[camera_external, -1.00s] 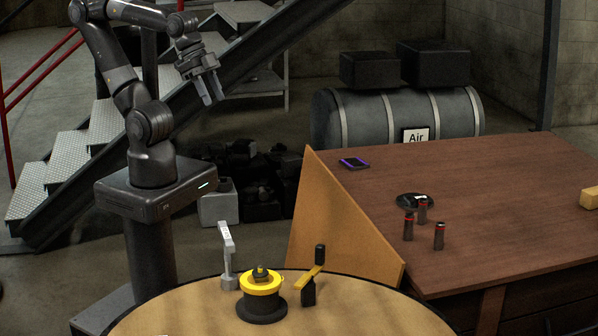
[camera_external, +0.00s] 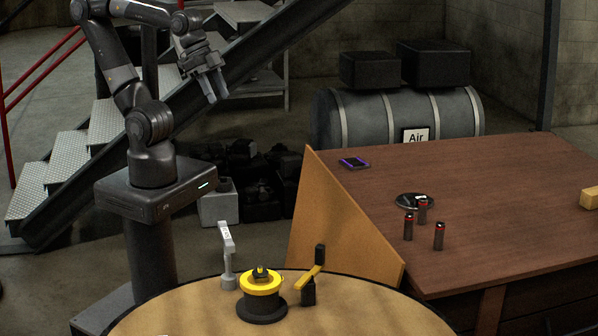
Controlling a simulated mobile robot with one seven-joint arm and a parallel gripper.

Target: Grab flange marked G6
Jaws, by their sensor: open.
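My gripper (camera_external: 211,90) is open and empty, high at the upper left, pointing down in front of the stairs. It is far from the tables. No marking G6 can be read in this view. A dark round disc (camera_external: 404,201) with a light patch lies on the brown table, partly behind small cylinders; I cannot tell if it is a flange. A yellow and black round part (camera_external: 262,302) stands on the round table in front, and I cannot tell whether it bears a mark.
Several dark cylinders with red bands (camera_external: 439,237) stand on the brown table (camera_external: 490,190). A purple-edged device (camera_external: 354,163) lies at its left. A slanted board (camera_external: 335,220) rises at its left edge. A grey post (camera_external: 227,255) and a yellow-black tool (camera_external: 309,285) stand on the round table (camera_external: 370,312).

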